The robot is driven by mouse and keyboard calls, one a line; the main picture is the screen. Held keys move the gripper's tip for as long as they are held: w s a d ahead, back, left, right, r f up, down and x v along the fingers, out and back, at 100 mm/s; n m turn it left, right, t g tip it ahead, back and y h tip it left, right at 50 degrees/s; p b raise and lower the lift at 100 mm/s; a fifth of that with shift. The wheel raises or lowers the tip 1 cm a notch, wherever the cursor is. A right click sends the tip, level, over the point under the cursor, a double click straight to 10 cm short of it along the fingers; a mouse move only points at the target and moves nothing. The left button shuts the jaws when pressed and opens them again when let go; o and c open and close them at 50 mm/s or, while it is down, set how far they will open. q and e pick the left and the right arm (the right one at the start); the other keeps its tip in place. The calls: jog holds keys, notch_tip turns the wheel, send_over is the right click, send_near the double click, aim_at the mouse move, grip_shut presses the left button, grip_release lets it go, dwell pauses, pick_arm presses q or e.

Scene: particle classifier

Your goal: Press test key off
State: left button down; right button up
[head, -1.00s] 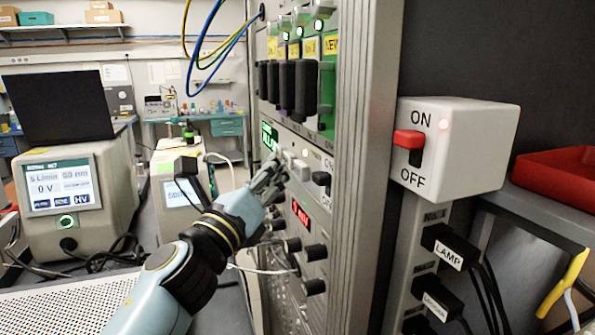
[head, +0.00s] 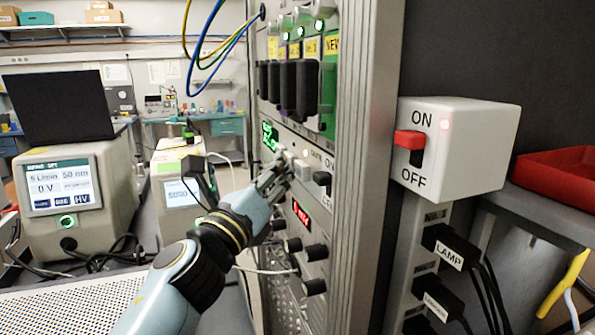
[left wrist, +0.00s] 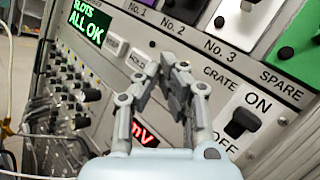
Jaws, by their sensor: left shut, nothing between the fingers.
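Two small pale keys sit on the rack panel beside the green display (left wrist: 88,22), which reads "SLOTS ALL OK" in the left wrist view. One key (left wrist: 116,45) is nearer the display and the other key (left wrist: 138,60) is nearer my fingers. Their lettering is too small for me to tell which is the test key. My left gripper (head: 284,168) is shut and empty, its fingertips close to the panel by the keys. In the left wrist view the fingertips (left wrist: 175,66) are just right of the second key. I cannot tell whether they touch. My right gripper is not in view.
A crate switch (left wrist: 238,122) marked ON and OFF sits right of the fingers. Black knobs (head: 314,252) and a red display (head: 301,214) are below. Slot modules (head: 305,85) are above. A box with a red ON/OFF switch (head: 409,139) stands right of the rack.

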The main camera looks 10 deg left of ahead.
pick_arm(q)
jog(key=shift+w+d, duration=0.3)
jog(key=shift+d, duration=0.1)
dwell(0.5)
jog(key=shift+w+d, duration=0.2)
jog(key=shift+d, duration=0.1)
dwell(0.4)
dwell(0.3)
jog(key=shift+s+a, duration=0.7)
jog(key=shift+a, duration=0.35)
jog(key=shift+s+a, duration=0.7)
jog(key=shift+a, duration=0.35)
jog(key=shift+s+a, duration=0.7)
jog(key=shift+a, duration=0.35)
